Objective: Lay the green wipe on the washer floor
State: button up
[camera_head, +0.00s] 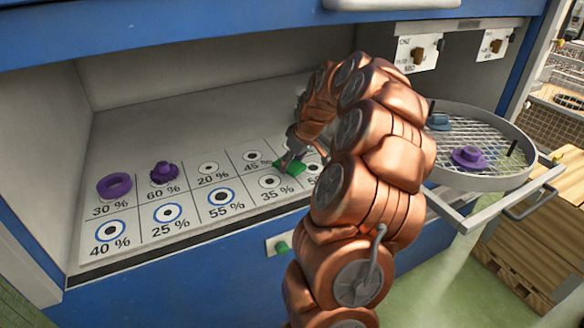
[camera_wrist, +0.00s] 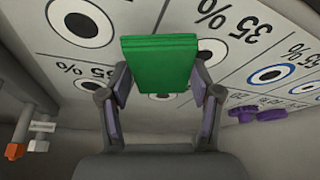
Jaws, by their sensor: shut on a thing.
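The green wipe (camera_head: 290,167) is a small folded block in the head view, over the printed washer floor (camera_head: 150,243) near the 45 % and 35 % cells. The wrist view shows the wipe (camera_wrist: 160,62) held by its sides between the two fingers of my gripper (camera_wrist: 160,88). My gripper (camera_head: 287,161) is shut on it. Whether the wipe touches the floor or hovers just above it I cannot tell. My arm hides the right part of the floor in the head view.
A purple ring (camera_head: 114,186) lies on the 30 % cell and a purple knobbed part (camera_head: 163,172) on the 60 % cell. A round mesh tray (camera_head: 487,181) with a purple part (camera_head: 469,157) and a blue part (camera_head: 439,122) stands at right. The front-row cells at left are bare.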

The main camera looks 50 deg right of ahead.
aim_at(294, 166)
notch_tip(294, 166, down, 2)
jog(key=shift+f, duration=0.15)
jog(key=shift+f, duration=0.4)
jog(key=shift+f, duration=0.1)
jog(key=o, duration=1)
